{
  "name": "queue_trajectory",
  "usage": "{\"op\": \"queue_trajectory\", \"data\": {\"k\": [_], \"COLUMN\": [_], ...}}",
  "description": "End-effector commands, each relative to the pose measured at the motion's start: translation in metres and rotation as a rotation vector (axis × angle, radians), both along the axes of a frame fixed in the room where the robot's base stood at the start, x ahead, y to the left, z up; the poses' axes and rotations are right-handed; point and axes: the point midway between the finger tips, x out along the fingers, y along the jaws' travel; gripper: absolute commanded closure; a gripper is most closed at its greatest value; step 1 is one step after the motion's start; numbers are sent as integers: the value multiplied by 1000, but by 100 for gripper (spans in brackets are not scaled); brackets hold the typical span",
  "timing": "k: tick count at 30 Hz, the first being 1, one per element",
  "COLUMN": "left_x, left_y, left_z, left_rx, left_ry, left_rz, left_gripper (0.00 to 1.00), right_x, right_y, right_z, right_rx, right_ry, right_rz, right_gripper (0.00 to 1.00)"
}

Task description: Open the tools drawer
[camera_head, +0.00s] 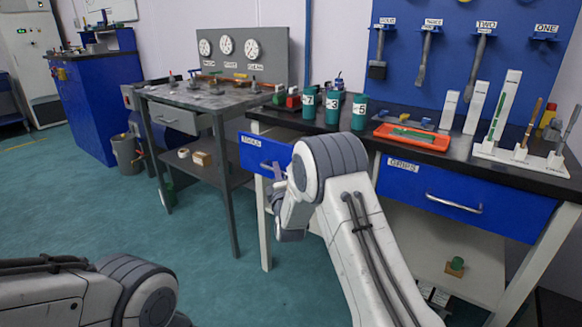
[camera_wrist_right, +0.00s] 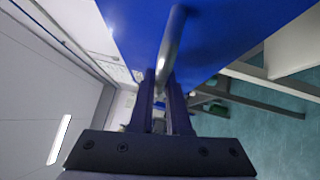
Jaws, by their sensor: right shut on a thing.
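The tools drawer (camera_head: 252,153) is a blue front with a white label under the left end of the dark-topped bench in the head view. My right arm hides its right part. My right gripper (camera_head: 279,171) is at the drawer front, partly hidden by my own wrist. In the right wrist view, the two dark fingers of the gripper (camera_wrist_right: 162,105) are shut on the grey bar handle (camera_wrist_right: 172,42), in front of the blue drawer face (camera_wrist_right: 225,35). I cannot tell how far out the drawer is. My left gripper is out of view.
A second blue drawer (camera_head: 465,197) with a bar handle is to the right. The bench top (camera_head: 395,112) holds green cups (camera_head: 332,108), an orange tray (camera_head: 412,137) and a white stand (camera_head: 520,160). A grey table (camera_head: 205,98) stands at left. Green floor (camera_head: 90,200) is open in front.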

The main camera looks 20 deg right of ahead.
Motion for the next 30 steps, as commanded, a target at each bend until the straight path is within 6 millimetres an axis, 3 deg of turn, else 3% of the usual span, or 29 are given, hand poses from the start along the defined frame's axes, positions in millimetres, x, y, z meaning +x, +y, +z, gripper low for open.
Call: {"op": "queue_trajectory", "data": {"k": [9,18,24,30], "left_x": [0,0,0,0], "left_y": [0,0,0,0], "left_z": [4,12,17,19], "left_rx": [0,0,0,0], "left_ry": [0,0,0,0], "left_rz": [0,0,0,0], "left_gripper": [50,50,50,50], "right_x": [-46,-91,-112,-123], "right_y": [77,136,161,174], "right_z": [-1,0,-1,-1], "right_rx": [-1,-1,-2,-2], "right_ry": [6,5,4,4], "right_rz": [6,7,4,0], "right_gripper": [100,100,100,100]}}
